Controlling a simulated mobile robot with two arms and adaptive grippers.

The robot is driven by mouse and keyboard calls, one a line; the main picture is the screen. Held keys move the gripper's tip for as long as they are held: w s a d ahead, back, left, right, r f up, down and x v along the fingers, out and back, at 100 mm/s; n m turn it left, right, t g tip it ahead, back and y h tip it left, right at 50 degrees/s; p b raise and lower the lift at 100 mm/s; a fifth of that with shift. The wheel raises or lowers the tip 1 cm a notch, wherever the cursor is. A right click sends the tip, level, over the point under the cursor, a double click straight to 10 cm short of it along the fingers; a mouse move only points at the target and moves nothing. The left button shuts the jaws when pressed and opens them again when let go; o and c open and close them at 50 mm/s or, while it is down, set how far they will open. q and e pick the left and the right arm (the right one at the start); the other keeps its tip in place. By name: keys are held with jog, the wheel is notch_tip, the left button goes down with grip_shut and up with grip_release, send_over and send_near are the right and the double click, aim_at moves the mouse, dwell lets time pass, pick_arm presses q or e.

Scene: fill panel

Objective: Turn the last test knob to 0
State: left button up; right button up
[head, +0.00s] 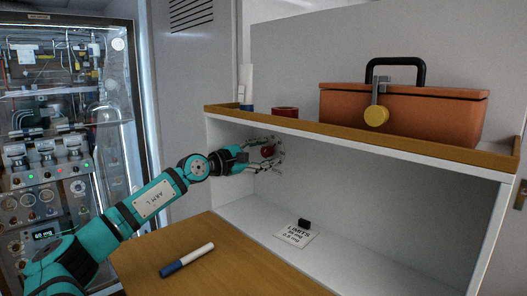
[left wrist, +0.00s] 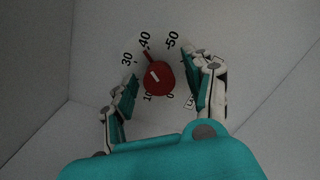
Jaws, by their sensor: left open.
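My left gripper (head: 274,154) reaches into the compartment at the knob. In the left wrist view its open fingers (left wrist: 165,76) stand on either side of the knob, and I see no clear contact. My right gripper is not in view.
A small card (head: 297,237) and black block (head: 304,223) lie inside. A marker (head: 187,260) lies on the wooden surface. The compartment's right side is clear.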

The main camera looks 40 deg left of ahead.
pick_arm(q)
jog(key=shift+c, duration=0.3)
grip_shut()
